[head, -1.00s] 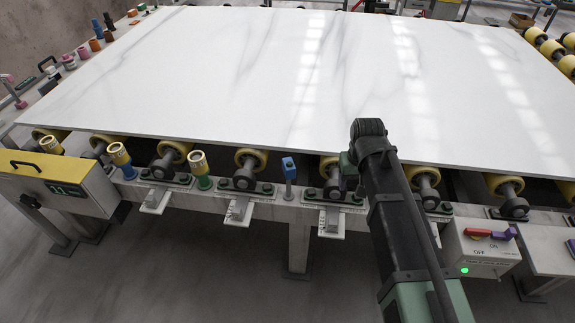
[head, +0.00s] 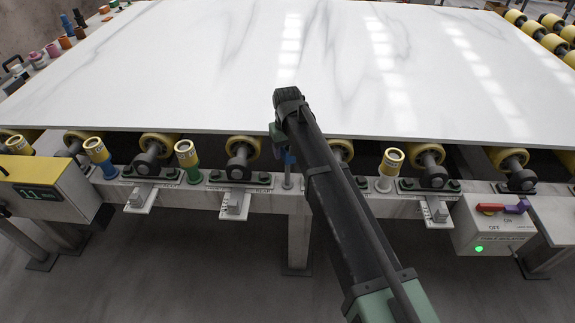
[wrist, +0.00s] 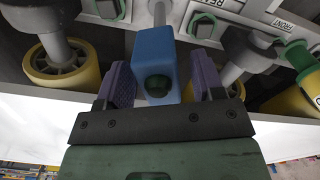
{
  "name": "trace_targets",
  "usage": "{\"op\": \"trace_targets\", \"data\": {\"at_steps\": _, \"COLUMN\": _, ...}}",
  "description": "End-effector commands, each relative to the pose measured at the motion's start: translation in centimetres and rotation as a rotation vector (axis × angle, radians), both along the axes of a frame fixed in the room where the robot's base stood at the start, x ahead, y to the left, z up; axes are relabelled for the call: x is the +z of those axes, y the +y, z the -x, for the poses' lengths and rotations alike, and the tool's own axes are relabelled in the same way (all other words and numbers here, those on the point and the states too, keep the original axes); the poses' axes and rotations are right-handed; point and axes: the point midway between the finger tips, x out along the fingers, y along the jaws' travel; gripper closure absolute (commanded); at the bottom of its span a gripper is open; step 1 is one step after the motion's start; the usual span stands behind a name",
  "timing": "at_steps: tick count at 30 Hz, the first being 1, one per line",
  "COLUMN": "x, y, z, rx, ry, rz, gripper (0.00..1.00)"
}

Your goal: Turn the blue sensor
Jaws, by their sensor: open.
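The blue sensor is a small upright block on a thin post. In the wrist view the blue sensor (wrist: 152,48) stands between the two purple fingers of my gripper (wrist: 160,82), with a dark round button or lens on its face. The fingers are open, one on each side, with a narrow gap showing at each side. In the head view my gripper (head: 284,138) is over the sensor at the slab's front edge. My arm hides most of the sensor there; a bit of blue (head: 290,158) and its post show below.
A white marble slab (head: 230,70) lies on yellow rollers behind the sensor. Yellow-topped cups (head: 186,154) stand along the front rail. A yellow panel (head: 45,185) is at left. A switch box (head: 490,225) with a red handle and green light is at right.

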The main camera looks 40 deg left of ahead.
Motion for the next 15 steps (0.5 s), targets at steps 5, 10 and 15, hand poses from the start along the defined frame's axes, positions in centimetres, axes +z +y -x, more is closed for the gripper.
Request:
{"op": "trace_targets", "data": {"at_steps": 5, "x": -1.75, "y": -0.02, "z": -0.01, "rx": 0.000, "ry": 0.000, "rz": 0.000, "gripper": 0.38}}
{"op": "trace_targets", "data": {"at_steps": 10, "x": -1.48, "y": -0.02, "z": -0.01, "rx": 0.000, "ry": 0.000, "rz": 0.000, "gripper": 0.38}}
{"op": "trace_targets", "data": {"at_steps": 15, "x": -1.48, "y": -0.02, "z": -0.01, "rx": 0.000, "ry": 0.000, "rz": 0.000, "gripper": 0.61}}
